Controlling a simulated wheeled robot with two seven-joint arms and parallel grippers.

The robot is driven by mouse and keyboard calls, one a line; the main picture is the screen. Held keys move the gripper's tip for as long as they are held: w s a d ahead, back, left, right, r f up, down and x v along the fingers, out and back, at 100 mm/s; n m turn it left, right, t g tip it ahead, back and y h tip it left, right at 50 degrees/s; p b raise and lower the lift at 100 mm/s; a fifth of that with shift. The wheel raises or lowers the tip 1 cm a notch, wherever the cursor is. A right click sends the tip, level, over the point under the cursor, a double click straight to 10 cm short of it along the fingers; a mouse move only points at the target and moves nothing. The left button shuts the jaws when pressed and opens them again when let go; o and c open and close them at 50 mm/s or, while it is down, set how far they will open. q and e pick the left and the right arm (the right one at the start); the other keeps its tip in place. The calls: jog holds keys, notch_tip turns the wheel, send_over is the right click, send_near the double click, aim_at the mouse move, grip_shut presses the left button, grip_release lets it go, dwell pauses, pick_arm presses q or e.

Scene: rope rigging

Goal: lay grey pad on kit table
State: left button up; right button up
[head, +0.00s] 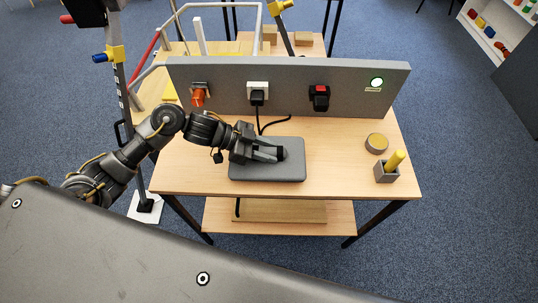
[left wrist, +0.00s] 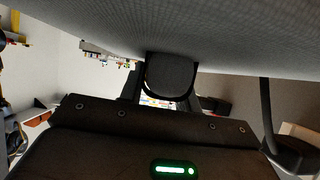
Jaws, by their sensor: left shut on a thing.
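The grey pad (head: 288,171) is a flat rounded slab over the front middle of the wooden kit table (head: 350,180). It lies level, near the front edge; I cannot tell whether it touches the top. My left gripper (head: 279,153) comes in from the left, low over the pad, and is shut on a dark block at the pad's middle that looks like its grip. In the left wrist view the dark rounded grip (left wrist: 170,76) sits between the fingers, and a grey textured surface, likely the pad (left wrist: 235,45), fills the top. My right gripper is not in view.
A round disc (head: 376,143) and a grey holder (head: 386,173) with a yellow peg stand at right.

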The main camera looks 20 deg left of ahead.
pick_arm(q)
jog(key=shift+w+d+f, duration=0.1)
jog(key=shift+w+f, duration=0.1)
notch_tip(320, 180, down, 2)
jog(key=shift+d+f, duration=0.1)
jog(key=shift+f, duration=0.5)
jog(key=shift+f, duration=0.1)
jog(key=o, duration=1.2)
jog(key=shift+f, duration=0.1)
jog(key=shift+c, duration=0.2)
